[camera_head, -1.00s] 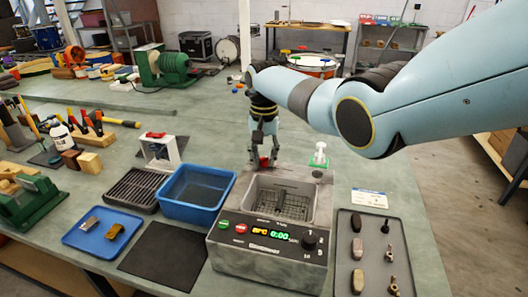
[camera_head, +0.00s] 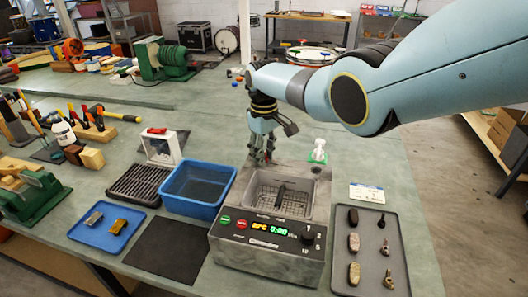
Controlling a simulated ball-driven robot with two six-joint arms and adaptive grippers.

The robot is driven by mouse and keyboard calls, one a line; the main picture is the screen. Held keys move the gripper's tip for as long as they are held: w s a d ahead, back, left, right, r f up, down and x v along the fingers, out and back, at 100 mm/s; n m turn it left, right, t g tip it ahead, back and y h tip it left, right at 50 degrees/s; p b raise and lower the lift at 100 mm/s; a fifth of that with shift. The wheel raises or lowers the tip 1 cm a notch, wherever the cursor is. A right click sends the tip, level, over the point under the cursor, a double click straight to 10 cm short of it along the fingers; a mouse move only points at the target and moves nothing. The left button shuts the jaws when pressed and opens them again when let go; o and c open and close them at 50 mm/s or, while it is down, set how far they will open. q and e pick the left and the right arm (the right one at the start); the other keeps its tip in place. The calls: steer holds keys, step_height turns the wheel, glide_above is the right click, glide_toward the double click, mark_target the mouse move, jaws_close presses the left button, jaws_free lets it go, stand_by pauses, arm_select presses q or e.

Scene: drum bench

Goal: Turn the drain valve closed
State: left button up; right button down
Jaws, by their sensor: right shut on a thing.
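A grey cleaner with a basin (camera_head: 268,250) stands at the front middle of the bench, with buttons, a lit display and a dark knob on its front. My right gripper (camera_head: 262,158) points down at the cleaner's back left rim. Its fingers are closed around the drain valve there. The fingers hide most of the valve, so its exact angle cannot be told. A wire basket (camera_head: 295,202) with a dark elongated piece sits in the basin. My left gripper is out of view.
A blue tub (camera_head: 190,208) and a black rack (camera_head: 139,183) stand left of the cleaner. A white-topped bottle (camera_head: 318,151) is close to the gripper's right. A grey tray (camera_head: 402,270) with several small parts lies at right.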

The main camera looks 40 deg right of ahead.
steer(key=shift+w+n, duration=0.1)
steer(key=shift+n, duration=0.5)
steer(key=c, duration=1.1)
jaws_free()
steer(key=shift+r, duration=0.1)
step_height(320, 180, up, 12)
steer(key=shift+f, duration=0.1)
